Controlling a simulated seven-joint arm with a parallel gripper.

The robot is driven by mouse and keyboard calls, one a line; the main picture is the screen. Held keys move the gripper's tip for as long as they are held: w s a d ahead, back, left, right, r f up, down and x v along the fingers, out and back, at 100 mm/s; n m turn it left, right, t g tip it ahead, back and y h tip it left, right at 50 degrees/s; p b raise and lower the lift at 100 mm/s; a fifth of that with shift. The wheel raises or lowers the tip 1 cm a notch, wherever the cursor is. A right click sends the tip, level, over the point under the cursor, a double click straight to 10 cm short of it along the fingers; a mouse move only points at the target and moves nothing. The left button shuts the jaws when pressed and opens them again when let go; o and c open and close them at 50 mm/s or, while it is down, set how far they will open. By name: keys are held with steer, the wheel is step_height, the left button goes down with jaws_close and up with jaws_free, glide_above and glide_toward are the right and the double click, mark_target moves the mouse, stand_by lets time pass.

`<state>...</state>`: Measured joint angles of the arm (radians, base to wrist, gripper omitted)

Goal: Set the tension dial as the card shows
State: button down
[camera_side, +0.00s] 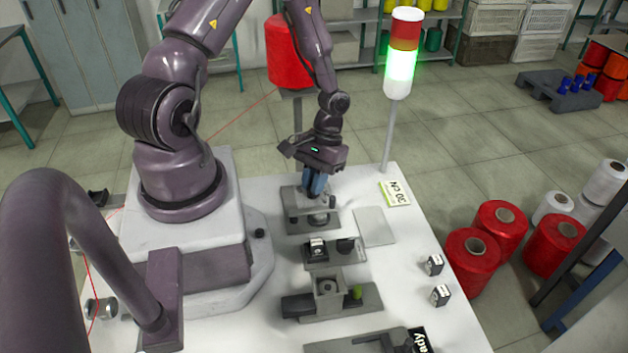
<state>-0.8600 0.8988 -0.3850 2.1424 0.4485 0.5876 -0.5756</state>
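The card (394,193) lies at the right edge of the white table and reads "30 cN", upside down in this view. My gripper (316,193) points down, with its blue fingers over a grey metal unit (294,211) at the back of the row of fixtures. A round silver part (318,217) shows on this unit just below and in front of the fingertips. The fingers hide part of the unit, so I cannot make out a dial scale or its setting. Whether the fingers touch or grip anything is too small to tell.
A signal tower (401,65) glows green behind the card. A flat grey plate (374,227) lies beside the unit. More fixtures (326,290) stand nearer, one with a green knob (357,292). Two small black-and-white blocks (434,265) sit at the right. Red thread runs behind my arm.

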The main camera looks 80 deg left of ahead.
steer(key=shift+m, duration=0.3)
steer(key=m+y, duration=0.1)
steer(key=m, duration=0.2)
steer(key=shift+d+m+g, duration=0.1)
steer(key=shift+m+g, duration=0.2)
steer(key=shift+g, duration=0.1)
steer(key=shift+m+y, duration=1)
steer(key=shift+m, duration=1.2)
steer(key=c, duration=1.2)
jaws_free()
steer(key=shift+o, duration=0.2)
steer(key=v, duration=1.3)
steer(key=shift+w, duration=0.15)
